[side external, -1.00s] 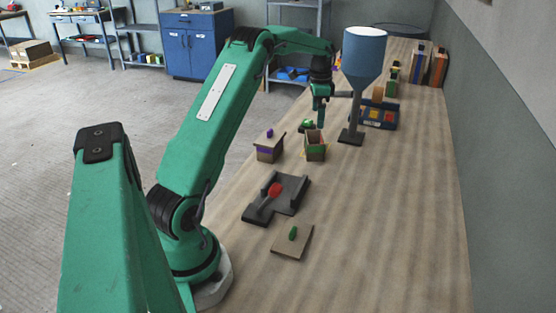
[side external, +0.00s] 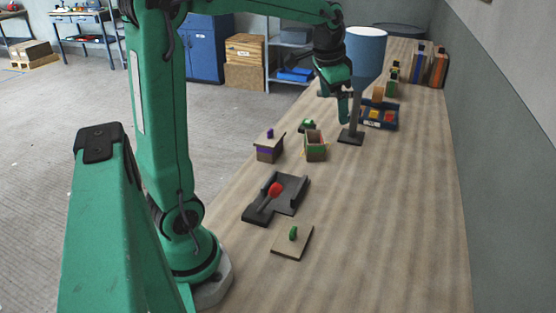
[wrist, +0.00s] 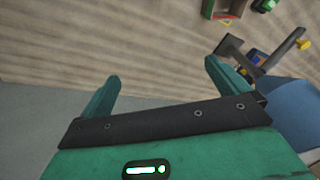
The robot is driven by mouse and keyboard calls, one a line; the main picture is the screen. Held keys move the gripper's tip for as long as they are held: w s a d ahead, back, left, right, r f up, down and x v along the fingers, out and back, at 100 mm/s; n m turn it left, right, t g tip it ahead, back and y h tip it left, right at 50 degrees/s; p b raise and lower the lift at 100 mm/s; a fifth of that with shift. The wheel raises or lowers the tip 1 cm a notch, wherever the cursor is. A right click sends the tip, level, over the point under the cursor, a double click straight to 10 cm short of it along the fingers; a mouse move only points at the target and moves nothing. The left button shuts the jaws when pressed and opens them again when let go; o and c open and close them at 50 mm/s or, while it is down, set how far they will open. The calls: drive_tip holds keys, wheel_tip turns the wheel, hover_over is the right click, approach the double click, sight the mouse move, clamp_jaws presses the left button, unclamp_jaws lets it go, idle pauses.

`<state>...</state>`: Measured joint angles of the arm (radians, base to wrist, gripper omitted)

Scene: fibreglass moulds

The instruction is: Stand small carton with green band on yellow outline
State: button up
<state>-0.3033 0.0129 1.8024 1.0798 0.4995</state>
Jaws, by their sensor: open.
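The small carton with the green band (side external: 315,146) stands upright and open-topped on the bench. Bits of yellow line (side external: 301,152) show at its foot on both sides; whether it sits fully inside the outline I cannot tell. Part of the carton also shows at the top edge of the wrist view (wrist: 229,8). My gripper (side external: 345,108) is open and empty, above the bench and beyond the carton to the right, apart from it. Its two spread fingers show in the wrist view (wrist: 162,70) with nothing between them.
A purple-banded carton with a lid (side external: 268,146), a small green item (side external: 307,125), a dark fixture with a red piece (side external: 276,195) and a green-knobbed board (side external: 293,241) are nearby. The right foreground bench is clear.

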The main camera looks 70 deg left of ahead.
drive_tip(key=s+d+f+n+t, duration=0.1)
drive_tip(key=s+d, duration=0.5)
drive_tip(key=s, duration=0.2)
drive_tip(key=s+d+f+n+t, duration=0.1)
drive_tip(key=s+d+f+t, duration=0.1)
drive_tip(key=s+d, duration=0.4)
drive_tip(key=s, duration=0.3)
drive_tip(key=shift+s+d+h, duration=0.25)
drive_tip(key=shift+s+h, duration=0.05)
drive_tip(key=shift+h, duration=0.1)
drive_tip(key=shift+f, duration=0.1)
